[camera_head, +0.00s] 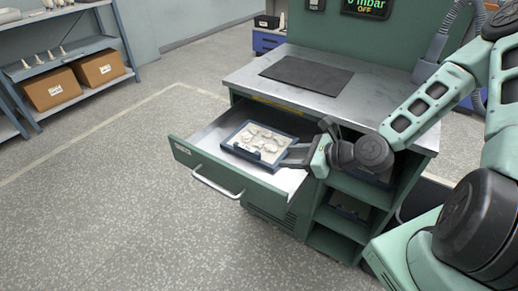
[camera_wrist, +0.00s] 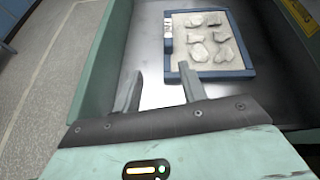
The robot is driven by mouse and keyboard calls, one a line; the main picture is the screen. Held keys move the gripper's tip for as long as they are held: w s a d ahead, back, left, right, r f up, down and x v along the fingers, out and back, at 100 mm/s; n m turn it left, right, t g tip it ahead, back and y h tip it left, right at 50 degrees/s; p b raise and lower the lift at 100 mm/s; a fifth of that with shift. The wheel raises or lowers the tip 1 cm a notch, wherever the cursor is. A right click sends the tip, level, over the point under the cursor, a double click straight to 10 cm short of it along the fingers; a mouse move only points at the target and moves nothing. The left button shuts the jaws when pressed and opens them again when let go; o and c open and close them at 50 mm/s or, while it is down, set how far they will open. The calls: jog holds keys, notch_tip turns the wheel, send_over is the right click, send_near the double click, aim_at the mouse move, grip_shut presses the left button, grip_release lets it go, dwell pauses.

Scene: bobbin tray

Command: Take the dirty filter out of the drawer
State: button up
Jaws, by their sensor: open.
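The dirty filter (camera_head: 262,142), a pale panel with grey-white clumps in a dark blue frame, lies in the pulled-out drawer (camera_head: 207,133). In the wrist view the filter (camera_wrist: 209,43) is ahead, right of centre, with a small white label on its left frame edge. My gripper (camera_head: 285,157) reaches into the drawer from the right, close to the filter's right side. In the wrist view my gripper (camera_wrist: 158,82) is open and empty, its right fingertip by the frame's near left corner. I cannot tell whether it touches.
The green workbench (camera_head: 355,95) with a metal top and dark mat (camera_head: 307,73) stands behind the drawer. The drawer's green side wall (camera_wrist: 105,55) runs left of my gripper. Shelves with cardboard boxes (camera_head: 55,90) stand far left. The floor in front is clear.

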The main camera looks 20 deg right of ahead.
aim_at(250, 149)
jog(key=m+b, duration=0.1)
jog(key=w+d+m+t+b, duration=0.1)
jog(key=shift+w+f+b, duration=0.2)
jog(key=shift+w+b, duration=0.05)
jog(key=shift+b, duration=0.05)
jog(key=b+x, duration=0.1)
jog(key=b, duration=0.2)
jog(key=shift+w+a+f, duration=0.15)
jog(key=shift+w+a, duration=0.05)
jog(key=shift+a, duration=0.05)
jog(key=x, duration=0.3)
jog(key=b+x, duration=0.1)
jog(key=x, duration=0.5)
jog(key=shift+w+a+r+b, duration=0.15)
jog(key=shift+w+r+b, duration=0.15)
jog(key=shift+b, duration=0.1)
jog(key=shift+a+b+x, duration=0.25)
jog(key=shift+b+x, duration=0.1)
jog(key=shift+x, duration=2.25)
jog(key=shift+s+r, duration=0.1)
grip_shut()
